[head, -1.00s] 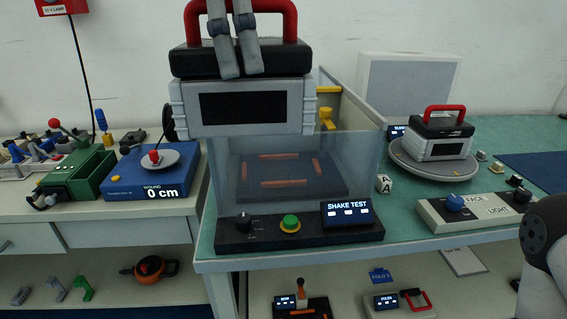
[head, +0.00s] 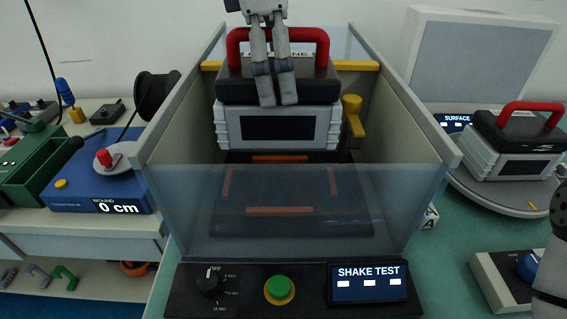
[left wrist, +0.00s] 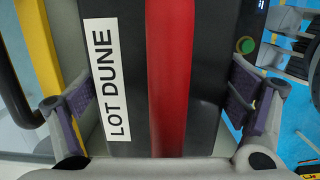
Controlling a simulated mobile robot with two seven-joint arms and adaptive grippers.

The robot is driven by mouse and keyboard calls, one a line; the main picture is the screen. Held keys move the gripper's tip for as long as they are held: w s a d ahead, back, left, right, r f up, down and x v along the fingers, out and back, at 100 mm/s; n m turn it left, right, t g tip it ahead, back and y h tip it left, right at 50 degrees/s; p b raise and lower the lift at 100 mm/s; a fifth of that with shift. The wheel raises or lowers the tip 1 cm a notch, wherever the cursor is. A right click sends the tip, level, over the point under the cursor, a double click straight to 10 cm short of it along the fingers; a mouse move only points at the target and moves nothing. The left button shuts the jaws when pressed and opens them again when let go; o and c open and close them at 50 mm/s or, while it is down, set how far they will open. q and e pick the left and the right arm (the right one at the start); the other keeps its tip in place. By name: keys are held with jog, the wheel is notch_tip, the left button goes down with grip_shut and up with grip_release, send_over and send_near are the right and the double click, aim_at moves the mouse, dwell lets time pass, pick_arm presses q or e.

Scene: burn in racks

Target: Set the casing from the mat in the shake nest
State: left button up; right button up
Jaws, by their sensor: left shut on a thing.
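The casing (head: 318,125) is a light grey box with a dark window, a black top and a red handle. My left gripper (head: 276,98) is shut on it from above. In the left wrist view, its fingers (left wrist: 160,110) flank the black top (left wrist: 210,60) beside the red handle and a LOT DUNE label. The casing hangs level between the side walls of the shake test station, above the shake nest (head: 295,190). The nest is a dark plate with orange strips behind a clear front panel. My right gripper is out of view. I cannot identify the mat.
A second casing (head: 512,150) with a red handle stands on a round plate at the right. A yellow bar (head: 345,65) and yellow lever (head: 353,117) are close behind and right of the held casing. The green button (head: 279,289) is in front.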

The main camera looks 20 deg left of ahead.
pick_arm(q)
notch_tip(320, 180, down, 12)
jog(key=shift+s+r, duration=0.1)
dwell(0.4)
jog(key=o, duration=1.5)
jog(key=shift+c, duration=0.2)
jog(key=shift+f, duration=0.2)
jog(key=shift+r, duration=0.15)
jog(key=r, duration=0.4)
jog(key=a+r, duration=0.1)
jog(key=r, duration=0.6)
jog(key=shift+s+a+r, duration=0.25)
jog(key=shift+a+r, duration=0.05)
jog(key=shift+r, duration=0.1)
